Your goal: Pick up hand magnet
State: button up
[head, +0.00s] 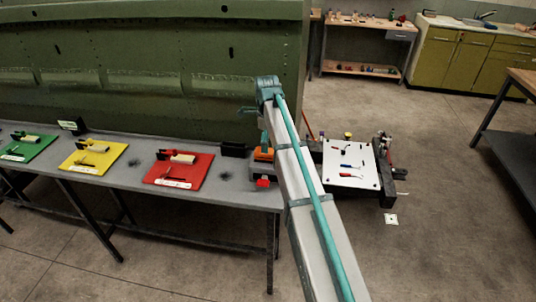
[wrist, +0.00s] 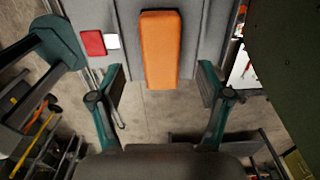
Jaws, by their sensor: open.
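An orange oblong block (wrist: 160,50), which looks like the hand magnet, lies on the grey surface at the end of the bench. In the head view this orange block (head: 263,154) shows just left of my arm. In the wrist view my gripper (wrist: 161,70) has its two green fingers spread wide, one on each side of the block's near part. Neither finger visibly touches it, and the height gap cannot be told. In the head view my arm hides most of the gripper.
A red block (wrist: 92,42) with a white piece lies left of the orange block. The bench (head: 225,190) carries red (head: 190,180), yellow (head: 75,165) and green (head: 15,150) tool boards. The green fuselage panel (head: 150,60) stands close behind. A white-topped cart (head: 345,178) stands right of my arm.

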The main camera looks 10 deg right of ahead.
jog(key=f+p, duration=0.2)
jog(key=f, duration=0.1)
jog(key=shift+d+f, duration=0.2)
jog(key=shift+f, duration=0.85)
grip_shut()
jog(key=shift+r, duration=0.15)
jog(key=shift+r, duration=0.85)
jog(key=s+r+b, duration=0.5)
jog(key=s+r, duration=0.6)
jog(key=s, duration=0.3)
jog(key=shift+b, duration=0.3)
